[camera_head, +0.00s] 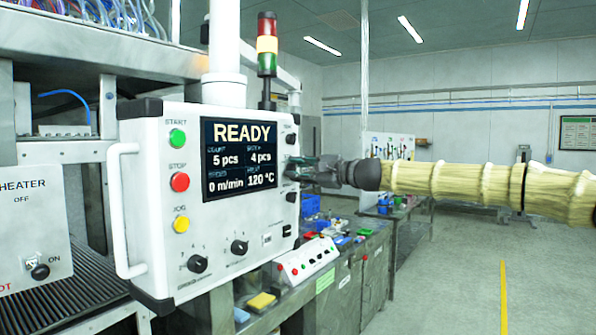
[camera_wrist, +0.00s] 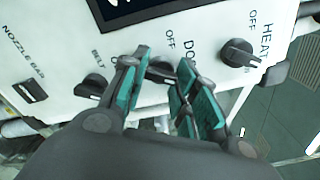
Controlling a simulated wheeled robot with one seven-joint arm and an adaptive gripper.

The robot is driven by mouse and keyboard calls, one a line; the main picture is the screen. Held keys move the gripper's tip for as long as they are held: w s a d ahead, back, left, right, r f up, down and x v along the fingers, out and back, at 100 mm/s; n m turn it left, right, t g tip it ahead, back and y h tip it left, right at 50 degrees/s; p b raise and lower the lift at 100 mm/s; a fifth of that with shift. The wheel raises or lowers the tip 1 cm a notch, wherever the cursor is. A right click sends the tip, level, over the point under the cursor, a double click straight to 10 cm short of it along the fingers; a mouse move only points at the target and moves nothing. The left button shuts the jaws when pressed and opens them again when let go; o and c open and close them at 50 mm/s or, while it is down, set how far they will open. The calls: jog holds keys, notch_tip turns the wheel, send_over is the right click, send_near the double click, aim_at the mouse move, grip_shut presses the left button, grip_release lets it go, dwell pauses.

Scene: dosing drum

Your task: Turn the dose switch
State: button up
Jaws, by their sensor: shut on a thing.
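The dose switch (camera_wrist: 160,71) is a black rotary knob on the white control panel, under a partly covered label starting "DO" with an "OFF" mark beside it. My gripper (camera_wrist: 162,88) has its teal-padded fingers on either side of this knob and is shut on it. The fingers cover part of the knob, so its exact angle is hard to tell. In the head view my gripper (camera_head: 308,170) reaches in from the right to the panel's right edge strip and hides the knob there.
The heat knob (camera_wrist: 237,53) and belt knob (camera_wrist: 93,85) flank the dose switch closely. A nozzle bar switch (camera_wrist: 30,90) is at far left. The panel screen (camera_head: 240,155) reads READY, 0 m/min, 120 °C. A workbench with a small button box (camera_head: 306,260) stands below.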

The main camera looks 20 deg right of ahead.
jog(key=o, duration=1)
jog(key=v, duration=1.2)
jog(key=shift+d+f, duration=0.1)
jog(key=shift+d, duration=0.05)
